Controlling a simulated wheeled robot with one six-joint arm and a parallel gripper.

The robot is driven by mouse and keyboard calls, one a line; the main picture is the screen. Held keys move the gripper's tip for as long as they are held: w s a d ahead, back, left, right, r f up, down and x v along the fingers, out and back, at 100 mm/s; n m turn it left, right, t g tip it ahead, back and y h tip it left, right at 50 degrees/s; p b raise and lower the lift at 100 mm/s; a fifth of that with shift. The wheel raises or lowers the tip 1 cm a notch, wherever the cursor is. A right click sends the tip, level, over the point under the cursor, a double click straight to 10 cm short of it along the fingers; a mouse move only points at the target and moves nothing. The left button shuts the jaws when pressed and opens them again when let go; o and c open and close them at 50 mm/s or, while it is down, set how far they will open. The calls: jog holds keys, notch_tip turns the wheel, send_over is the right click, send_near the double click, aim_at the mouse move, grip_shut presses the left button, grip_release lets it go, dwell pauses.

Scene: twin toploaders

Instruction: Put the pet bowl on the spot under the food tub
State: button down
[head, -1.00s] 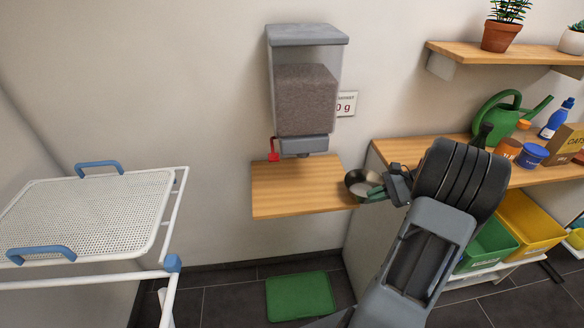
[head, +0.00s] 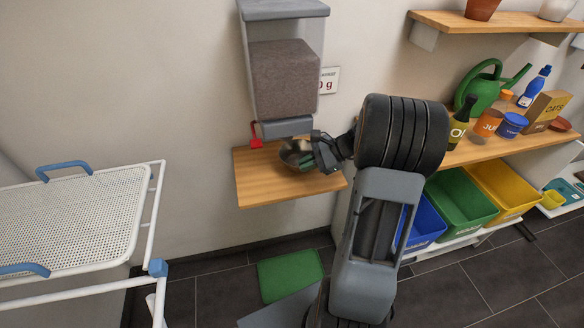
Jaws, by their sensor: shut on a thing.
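The pet bowl (head: 293,152) is a small metal bowl held over the wooden shelf board (head: 262,188), just below the food tub's outlet. My gripper (head: 310,158) is shut on the bowl's right side. The food tub (head: 283,75) is a clear wall-mounted container with brown food, a grey lid and a grey base, with a red lever (head: 255,137) at its lower left. I cannot tell whether the bowl touches the board. The gripper and arm hide the bowl's right part and some of the board's right end.
A white perforated rack (head: 75,215) with blue handles stands at left. At right are a wooden counter (head: 490,150) with a watering can (head: 482,90), bottles and boxes, and colored bins (head: 460,200) below. A green mat (head: 290,275) lies on the floor.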

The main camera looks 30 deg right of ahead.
jog(key=shift+w+a, duration=0.3)
jog(key=shift+a, duration=0.3)
jog(key=a, duration=0.1)
jog(key=w+a+f, duration=0.1)
jog(key=shift+w+a, duration=0.1)
jog(key=shift+a, duration=0.3)
jog(key=shift+d+f, duration=0.1)
jog(key=shift+f, duration=0.15)
jog(key=shift+f, duration=0.1)
jog(key=c, duration=1.3)
grip_release()
jog(key=v, duration=1.1)
jog(key=s+a+n+h, duration=0.3)
jog(key=a+n, duration=0.2)
jog(key=n, duration=0.1)
jog(key=s+a+n+g+h, duration=0.1)
jog(key=s+a+n+h, duration=0.2)
jog(key=a+n, duration=0.3)
jog(key=s+a+n+g+h, duration=0.1)
jog(key=s+a+n+h, duration=0.3)
jog(key=s+a+n, duration=0.1)
jog(key=shift+s+a+r+n+p, duration=0.15)
jog(key=shift+r+n+p, duration=0.15)
jog(key=shift+n, duration=0.2)
